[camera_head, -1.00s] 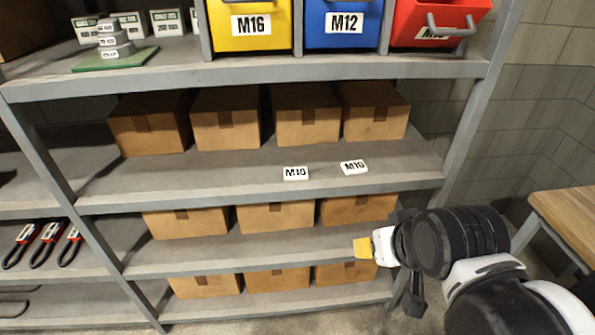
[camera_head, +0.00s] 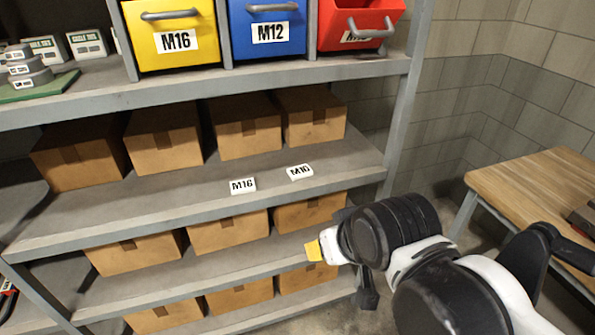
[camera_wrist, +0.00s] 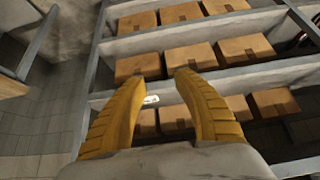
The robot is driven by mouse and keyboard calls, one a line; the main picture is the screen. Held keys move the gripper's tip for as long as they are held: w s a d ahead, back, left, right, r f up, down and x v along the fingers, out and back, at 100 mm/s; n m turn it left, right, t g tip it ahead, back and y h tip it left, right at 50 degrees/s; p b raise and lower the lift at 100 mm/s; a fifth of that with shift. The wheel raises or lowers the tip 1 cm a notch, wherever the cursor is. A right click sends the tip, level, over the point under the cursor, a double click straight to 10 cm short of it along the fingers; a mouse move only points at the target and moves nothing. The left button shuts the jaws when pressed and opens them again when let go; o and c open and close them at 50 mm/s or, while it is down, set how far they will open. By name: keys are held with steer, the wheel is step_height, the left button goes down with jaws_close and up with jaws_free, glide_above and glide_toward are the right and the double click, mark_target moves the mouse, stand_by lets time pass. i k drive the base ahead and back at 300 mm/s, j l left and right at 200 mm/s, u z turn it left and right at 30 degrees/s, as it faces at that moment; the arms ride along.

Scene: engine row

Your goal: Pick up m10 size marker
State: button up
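The M10 size marker (camera_head: 300,172) is a small white plate with black lettering, lying near the front edge of the middle shelf. A similar M16 marker (camera_head: 243,185) lies to its left, apart from it. My gripper (camera_head: 313,250) shows yellow fingertips in the head view, lower in the picture than the M10 marker and clear of it. In the wrist view my gripper (camera_wrist: 163,79) is open and empty. A small white marker (camera_wrist: 151,99) shows between its fingers, some distance beyond; its lettering is too small to read.
Cardboard boxes (camera_head: 246,127) stand behind the markers and more fill the lower shelves. Yellow M16 (camera_head: 172,60), blue M12 (camera_head: 269,58) and red (camera_head: 384,24) bins sit on the shelf above. A grey upright (camera_head: 402,110) bounds the rack; a wooden table (camera_head: 530,185) stands right.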

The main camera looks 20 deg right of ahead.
mark_target(303, 170)
steer(key=i+l+z, duration=0.15)
steer(key=z, duration=0.2)
steer(key=i+l+z, duration=0.15)
steer(key=z, duration=0.2)
steer(key=i+z, duration=0.2)
steer(key=z, duration=0.15)
